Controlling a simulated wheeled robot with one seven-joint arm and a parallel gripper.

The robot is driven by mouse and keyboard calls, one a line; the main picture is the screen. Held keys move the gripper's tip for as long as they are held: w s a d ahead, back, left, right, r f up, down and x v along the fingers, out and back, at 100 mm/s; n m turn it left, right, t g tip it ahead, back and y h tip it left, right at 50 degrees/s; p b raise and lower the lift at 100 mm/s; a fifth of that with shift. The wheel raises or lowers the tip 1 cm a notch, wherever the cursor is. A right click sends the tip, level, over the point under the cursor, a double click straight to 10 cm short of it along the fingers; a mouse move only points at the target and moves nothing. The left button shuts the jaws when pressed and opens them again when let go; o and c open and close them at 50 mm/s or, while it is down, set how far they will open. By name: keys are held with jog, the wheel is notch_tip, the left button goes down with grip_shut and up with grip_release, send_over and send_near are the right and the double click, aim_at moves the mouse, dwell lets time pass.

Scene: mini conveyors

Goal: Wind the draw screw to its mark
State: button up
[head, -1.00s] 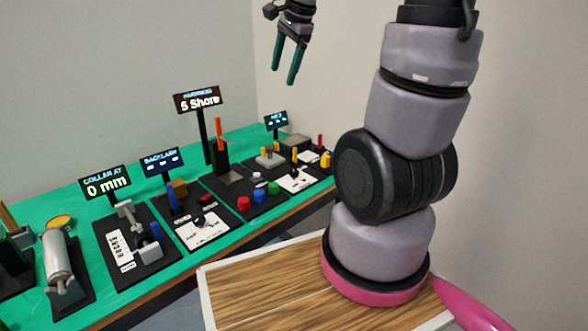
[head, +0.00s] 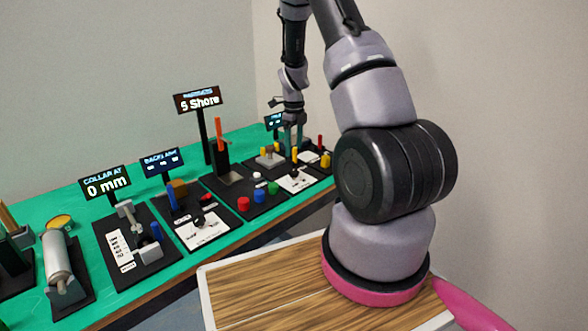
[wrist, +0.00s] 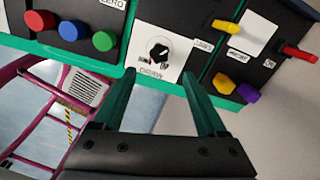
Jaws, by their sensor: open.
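A small black knob (wrist: 158,49) sits on a white plate with a printed scale; its lettering seems to read "DRAW", though it is blurred. I take this to be the draw screw. In the head view its white plate (head: 298,181) lies toward the right end of the bench. My gripper (wrist: 157,74) is open, with its two green fingers apart and nothing between them. The knob shows beyond the fingertips, roughly centred between them and apart from them. In the head view my gripper (head: 293,150) hangs fingers down over that area. The scale mark is too small to read.
Red (wrist: 40,20), green and blue buttons lie left of the knob in the wrist view. Yellow, red and purple pegs (wrist: 247,92) stand to the right. The head view shows a "5 Shore" display (head: 198,101) on a post and a "COLLAR AT 0 mm" display (head: 105,186).

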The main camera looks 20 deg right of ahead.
aim_at(294, 171)
notch_tip(294, 171, down, 9)
jog(key=shift+f, duration=0.2)
jog(key=shift+c, duration=0.3)
grip_shut()
